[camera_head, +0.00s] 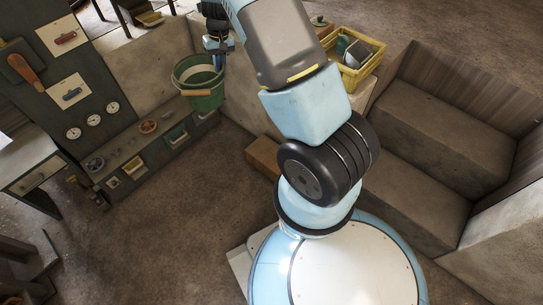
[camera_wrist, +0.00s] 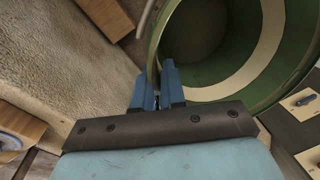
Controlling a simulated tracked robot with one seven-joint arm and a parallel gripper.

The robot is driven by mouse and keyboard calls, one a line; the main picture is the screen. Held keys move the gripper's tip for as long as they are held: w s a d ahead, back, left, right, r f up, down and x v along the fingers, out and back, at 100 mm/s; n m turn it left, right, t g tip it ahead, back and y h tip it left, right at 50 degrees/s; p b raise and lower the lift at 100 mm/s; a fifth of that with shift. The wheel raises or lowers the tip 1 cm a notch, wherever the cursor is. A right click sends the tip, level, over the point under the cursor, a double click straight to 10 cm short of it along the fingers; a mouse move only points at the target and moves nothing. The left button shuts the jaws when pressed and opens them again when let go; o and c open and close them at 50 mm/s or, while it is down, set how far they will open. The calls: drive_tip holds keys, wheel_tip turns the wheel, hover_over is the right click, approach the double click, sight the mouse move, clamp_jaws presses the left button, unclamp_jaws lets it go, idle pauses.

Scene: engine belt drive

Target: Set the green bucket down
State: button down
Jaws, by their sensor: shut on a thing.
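The green bucket (camera_head: 200,86) hangs from my gripper (camera_head: 217,49) in the head view, in front of a low concrete wall. In the wrist view the bucket (camera_wrist: 225,50) fills the upper right, with its open mouth and a pale band inside showing. The blue fingers of my gripper (camera_wrist: 157,90) are shut on its rim at the left edge of the mouth. The bucket looks empty as far as I can see inside. Its underside is hidden in the wrist view.
A dark panel with gauges (camera_head: 92,119) and a shelf of small parts (camera_head: 150,140) stand at the left. A yellow crate (camera_head: 352,62) sits behind my arm. Brown steps (camera_head: 420,140) are at the right. The floor (camera_head: 190,200) in the middle is mostly clear.

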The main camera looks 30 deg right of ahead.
wheel_tip(320, 180, down, 23)
drive_tip(key=s+d+m+t+h, duration=0.1)
drive_tip(key=s+d+m, duration=0.1)
drive_tip(key=m, duration=1.3)
drive_tip(key=s+a+f+m+h, duration=0.1)
drive_tip(key=s+f+m, duration=0.4)
drive_tip(key=f+m, duration=0.4)
drive_tip(key=s+a+f+m+h, duration=0.1)
drive_tip(key=s+f+m, duration=0.3)
drive_tip(key=f+m, duration=0.45)
drive_tip(key=w+d+f, duration=0.2)
drive_tip(key=d+f, duration=0.4)
drive_tip(key=f, duration=0.1)
drive_tip(key=w+d+f+n, duration=0.1)
drive_tip(key=w+d+f, duration=0.1)
drive_tip(key=d+f, duration=0.5)
drive_tip(key=shift+w+f, duration=0.4)
drive_tip(key=shift+f, duration=0.1)
drive_tip(key=c, duration=1.2)
unclamp_jaws()
drive_tip(key=shift+n, duration=0.25)
